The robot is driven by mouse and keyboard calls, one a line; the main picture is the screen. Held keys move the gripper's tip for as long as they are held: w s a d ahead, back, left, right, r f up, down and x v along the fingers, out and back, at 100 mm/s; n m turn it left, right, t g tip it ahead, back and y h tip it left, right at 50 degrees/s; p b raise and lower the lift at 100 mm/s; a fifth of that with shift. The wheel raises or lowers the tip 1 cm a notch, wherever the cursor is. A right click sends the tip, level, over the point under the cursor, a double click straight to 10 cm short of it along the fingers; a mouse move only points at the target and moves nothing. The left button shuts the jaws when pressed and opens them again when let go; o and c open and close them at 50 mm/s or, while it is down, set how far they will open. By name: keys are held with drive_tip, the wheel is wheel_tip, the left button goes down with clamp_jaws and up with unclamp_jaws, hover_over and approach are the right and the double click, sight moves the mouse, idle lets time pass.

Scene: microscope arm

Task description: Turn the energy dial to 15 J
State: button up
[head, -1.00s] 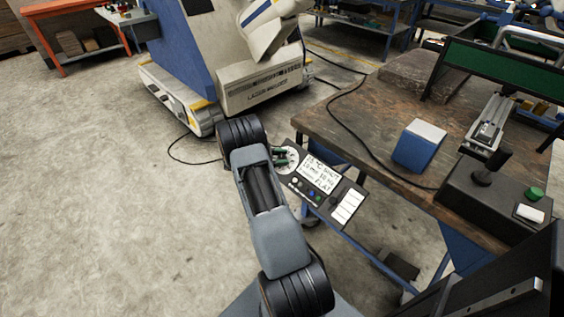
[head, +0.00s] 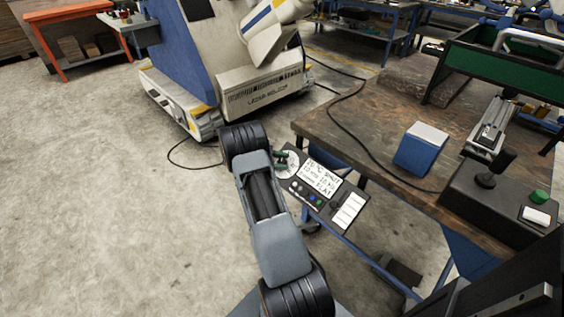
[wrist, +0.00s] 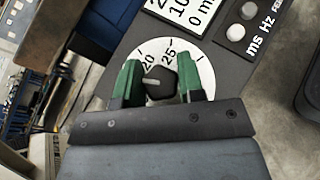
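The energy dial (head: 286,165) is a white round scale at the left end of a dark control panel (head: 345,186). In the wrist view its black knob (wrist: 161,84) stands in the middle of the scale (wrist: 203,65). The marks 20 and 25 show above the knob. The knob's white pointer line points left, below the 20, toward the left finger, which hides that part of the scale.
A large white and blue machine (head: 225,60) stands beyond. Open floor lies left.

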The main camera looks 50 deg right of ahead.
drive_tip(key=o, duration=0.4)
drive_tip(key=shift+a, duration=0.1)
drive_tip(key=v, duration=1.3)
drive_tip(key=shift+w+a+r, duration=0.2)
drive_tip(key=shift+w+a, duration=0.05)
